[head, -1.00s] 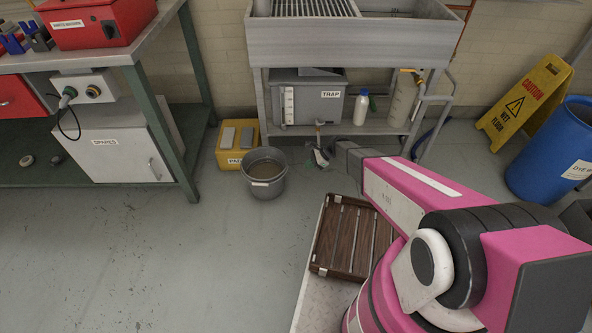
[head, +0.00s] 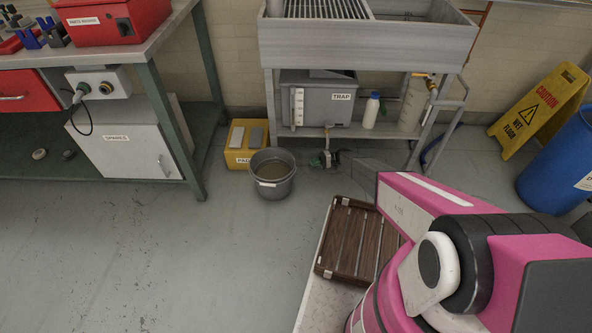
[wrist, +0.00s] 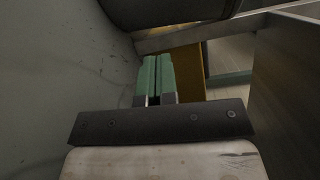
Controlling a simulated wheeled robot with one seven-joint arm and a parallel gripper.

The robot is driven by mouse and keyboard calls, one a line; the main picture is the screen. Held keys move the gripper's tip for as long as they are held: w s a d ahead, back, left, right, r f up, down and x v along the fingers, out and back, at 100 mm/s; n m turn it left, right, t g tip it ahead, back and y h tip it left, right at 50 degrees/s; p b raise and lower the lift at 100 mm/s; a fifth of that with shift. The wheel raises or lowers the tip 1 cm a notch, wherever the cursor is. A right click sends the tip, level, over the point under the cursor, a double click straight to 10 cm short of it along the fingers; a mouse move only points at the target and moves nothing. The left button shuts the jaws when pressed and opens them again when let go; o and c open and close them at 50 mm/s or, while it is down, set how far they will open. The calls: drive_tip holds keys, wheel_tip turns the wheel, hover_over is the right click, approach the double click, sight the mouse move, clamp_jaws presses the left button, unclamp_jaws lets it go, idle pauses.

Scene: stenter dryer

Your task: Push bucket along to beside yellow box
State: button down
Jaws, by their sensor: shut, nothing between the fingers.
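The grey bucket (head: 272,186) stands upright on the floor, with murky brownish contents and a white label on its side. The yellow box (head: 238,158) is just behind it and to its left, with grey pads on top. The bucket's rim overlaps the box's right side in the head view; I cannot tell whether they touch. My gripper (head: 319,160) is low, right of the bucket, with a small gap showing. Its green fingers are together and empty in the wrist view (wrist: 155,75). A yellow surface, probably the box, and a dark rounded shape show beyond them.
A steel sink stand (head: 357,47) with a grey trap box (head: 318,104) and white bottle (head: 371,112) is behind my gripper. A workbench leg (head: 170,125) is left of the yellow box. Floor in front of the bucket is clear. A slatted brown tray (head: 347,238) is near my arm.

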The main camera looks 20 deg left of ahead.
drive_tip(key=shift+w+f+n+y, duration=0.3)
drive_tip(key=shift+w+f+n, duration=0.35)
drive_tip(key=shift+w+n, duration=0.15)
drive_tip(key=x, duration=1)
drive_tip(key=shift+d+r, duration=0.1)
drive_tip(key=s, duration=0.2)
drive_tip(key=shift+s+a, duration=0.2)
drive_tip(key=shift+s, duration=0.05)
drive_tip(key=shift+s+a, duration=0.2)
drive_tip(key=shift+s, duration=0.55)
